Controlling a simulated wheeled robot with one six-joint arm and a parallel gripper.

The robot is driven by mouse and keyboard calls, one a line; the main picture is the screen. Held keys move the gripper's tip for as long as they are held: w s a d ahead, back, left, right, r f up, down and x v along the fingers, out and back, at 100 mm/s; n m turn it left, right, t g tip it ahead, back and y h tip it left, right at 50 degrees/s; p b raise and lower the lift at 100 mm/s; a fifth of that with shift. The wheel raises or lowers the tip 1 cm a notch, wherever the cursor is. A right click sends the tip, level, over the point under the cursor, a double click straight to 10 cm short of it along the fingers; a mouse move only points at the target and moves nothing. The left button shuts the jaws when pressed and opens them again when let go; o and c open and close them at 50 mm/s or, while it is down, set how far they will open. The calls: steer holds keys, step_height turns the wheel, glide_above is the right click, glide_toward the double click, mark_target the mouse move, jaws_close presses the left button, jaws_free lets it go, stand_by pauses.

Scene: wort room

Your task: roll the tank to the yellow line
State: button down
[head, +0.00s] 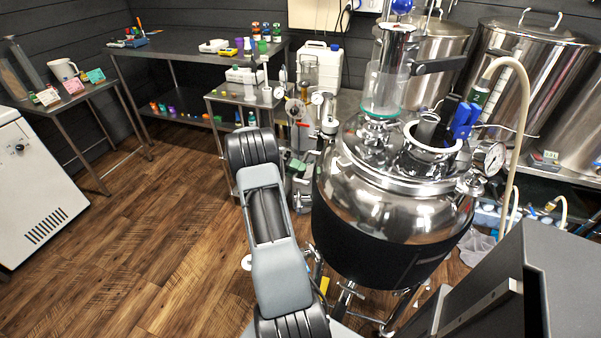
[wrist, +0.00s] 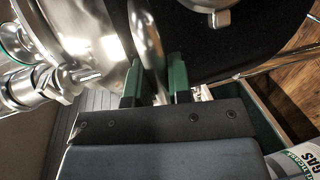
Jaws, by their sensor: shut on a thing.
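The tank (head: 395,205) is a round polished steel vessel with a black band around its lower body. It stands upright on a metal-legged frame right of my arm, with a glass cylinder, gauge and fittings on its lid. In the wrist view the tank (wrist: 235,48) fills the top. My gripper (wrist: 156,82) has its green fingers shut on an upright steel bar, the tank's handle (wrist: 152,38), at the tank's side. In the head view I cannot make out the grip clearly. A small yellow patch (head: 324,285) shows on the floor by the tank's legs; I cannot tell whether it is the line.
A steel bench (head: 180,42) with bottles and tools stands at the back, with a small cart (head: 240,98) in front. Large steel kettles (head: 525,75) line the back right. A white cabinet (head: 35,200) stands at the left. The wooden floor (head: 150,225) is clear at left.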

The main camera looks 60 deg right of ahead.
steer(key=shift+s+f, duration=0.35)
steer(key=shift+f, duration=0.1)
steer(key=c, duration=1.3)
jaws_free()
steer(key=shift+d, duration=0.15)
steer(key=shift+o, duration=1.2)
steer(key=shift+r, duration=0.2)
steer(key=shift+w, duration=0.15)
